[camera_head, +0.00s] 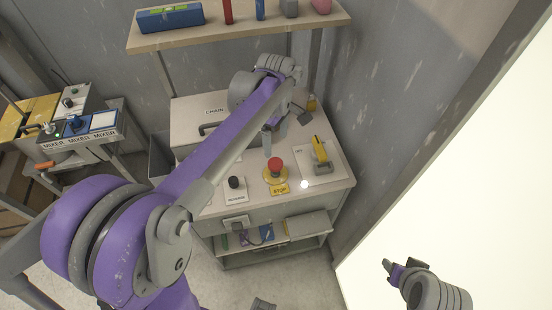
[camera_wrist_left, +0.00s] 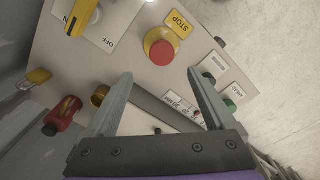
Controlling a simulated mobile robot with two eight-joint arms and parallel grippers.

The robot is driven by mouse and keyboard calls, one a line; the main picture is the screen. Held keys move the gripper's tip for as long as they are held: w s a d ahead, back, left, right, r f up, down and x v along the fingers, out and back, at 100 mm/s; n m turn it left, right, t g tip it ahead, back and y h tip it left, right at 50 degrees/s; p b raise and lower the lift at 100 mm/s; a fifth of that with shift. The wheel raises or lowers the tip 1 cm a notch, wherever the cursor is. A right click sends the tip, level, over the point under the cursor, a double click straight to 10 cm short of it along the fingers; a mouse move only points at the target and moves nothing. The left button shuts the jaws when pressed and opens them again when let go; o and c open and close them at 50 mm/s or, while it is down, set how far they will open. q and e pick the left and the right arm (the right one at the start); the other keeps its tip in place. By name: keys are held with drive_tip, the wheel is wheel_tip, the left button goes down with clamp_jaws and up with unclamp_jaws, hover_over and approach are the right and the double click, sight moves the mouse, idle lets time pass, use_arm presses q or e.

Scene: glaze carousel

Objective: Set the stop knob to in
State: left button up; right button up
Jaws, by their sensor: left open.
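The stop knob (camera_head: 275,163) is a red mushroom-shaped button on a yellow round base, with a yellow STOP label (camera_head: 280,189) in front of it on the cabinet top. It also shows in the left wrist view (camera_wrist_left: 161,53), just beyond the fingertips. Whether it is in or out is hard to tell. My left gripper (camera_head: 285,126) is open and empty, above the cabinet behind the knob. Its spread fingers (camera_wrist_left: 160,73) are apart from the knob. My right gripper (camera_head: 402,266) is at the lower right, far from the cabinet; its jaw state is unclear.
A yellow lever switch (camera_head: 320,152) stands close right of the knob, and a black knob (camera_head: 234,183) on a plate to its left. A grey box marked CHAIN is behind. A shelf (camera_head: 240,34) hangs above. A mixer panel (camera_head: 83,132) is at the left.

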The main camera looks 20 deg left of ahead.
sight(275, 163)
use_arm(q)
drive_tip(key=f, duration=0.9)
drive_tip(key=shift+s+f+b, duration=0.2)
drive_tip(key=shift+b, duration=0.1)
clamp_jaws()
